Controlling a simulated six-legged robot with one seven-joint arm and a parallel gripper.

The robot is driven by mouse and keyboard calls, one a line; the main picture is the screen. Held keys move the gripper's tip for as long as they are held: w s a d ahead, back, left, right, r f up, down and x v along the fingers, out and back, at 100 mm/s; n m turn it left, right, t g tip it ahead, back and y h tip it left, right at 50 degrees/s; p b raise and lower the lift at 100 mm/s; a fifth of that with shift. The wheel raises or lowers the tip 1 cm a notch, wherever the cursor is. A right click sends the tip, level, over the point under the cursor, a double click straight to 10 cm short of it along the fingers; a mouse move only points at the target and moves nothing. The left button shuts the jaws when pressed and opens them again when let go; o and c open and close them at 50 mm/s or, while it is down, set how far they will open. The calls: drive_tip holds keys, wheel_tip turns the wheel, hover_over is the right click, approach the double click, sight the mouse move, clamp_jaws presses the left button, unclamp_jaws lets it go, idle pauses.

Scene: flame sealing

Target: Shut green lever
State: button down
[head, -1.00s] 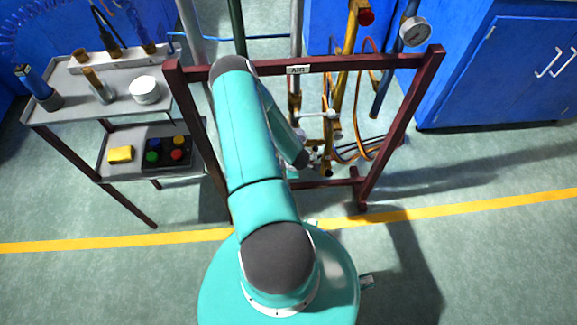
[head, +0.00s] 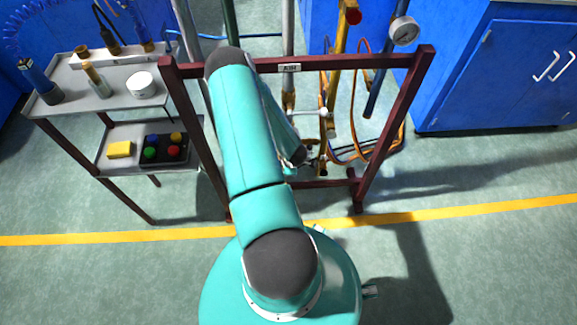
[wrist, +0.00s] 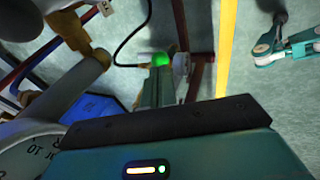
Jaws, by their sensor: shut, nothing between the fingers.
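In the wrist view a bright green piece (wrist: 158,60) sits beside a pale fitting on the frame. It looks like the green lever, but its shape and angle are hard to make out. My gripper (wrist: 156,72) reaches up from the bottom of that view, its narrow fingers shut and empty. The fingertips are at the green piece; I cannot tell whether they touch it. In the head view my arm covers most of the gripper, and I cannot make out the lever among the pipes (head: 325,120).
A dark red frame (head: 345,63) with an "AIR" label surrounds pipes, hoses and a gauge (head: 404,31). A grey cart (head: 65,95) stands left with tools and a button box (head: 166,149). Blue cabinets (head: 470,80) stand right. The floor beside the yellow line (head: 480,207) is clear.

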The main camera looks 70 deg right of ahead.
drive_tip(key=v, duration=0.9)
drive_tip(key=shift+s+r, duration=0.3)
drive_tip(key=shift+d, duration=0.1)
